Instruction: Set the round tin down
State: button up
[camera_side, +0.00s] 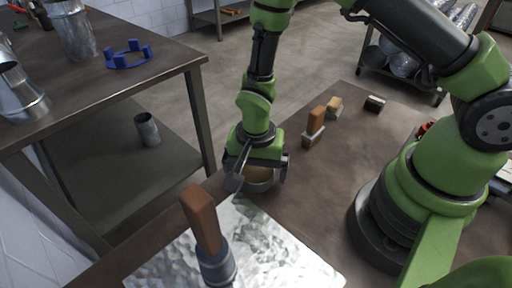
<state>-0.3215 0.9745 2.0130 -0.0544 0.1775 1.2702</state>
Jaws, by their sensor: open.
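The round tin (262,187) is a low metallic tin with a yellowish top, at the far edge of the sheet metal on the brown table. My gripper (259,182) points down over it, with one finger on the left side and one on the right. The fingers are open around the tin; whether either one touches it I cannot tell. The gripper body hides much of the tin's top, and its underside contact with the table is hard to see.
A shiny dented metal sheet (275,250) lies in front, with a wooden-handled brush (203,222) standing over it. Wooden-handled tools (314,127) and a small dark-topped block (375,103) are behind to the right. A side bench (110,85) stands left. The table's middle is clear.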

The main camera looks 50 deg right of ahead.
notch_tip(320, 180, up, 12)
notch_tip(320, 180, up, 13)
jog(key=n+t+y, duration=0.1)
jog(key=n+t, duration=0.2)
jog(key=t, duration=0.1)
send_over(256, 174)
jog(key=s+d, duration=0.4)
jog(key=s+d+r+n+t+y, duration=0.1)
jog(key=s+d+r+n+t, duration=0.1)
jog(key=s, duration=0.6)
notch_tip(256, 174, up, 3)
jog(key=shift+s+f+n+t, duration=0.1)
jog(key=shift+s+n+t, duration=0.1)
jog(key=shift+n+t, duration=0.65)
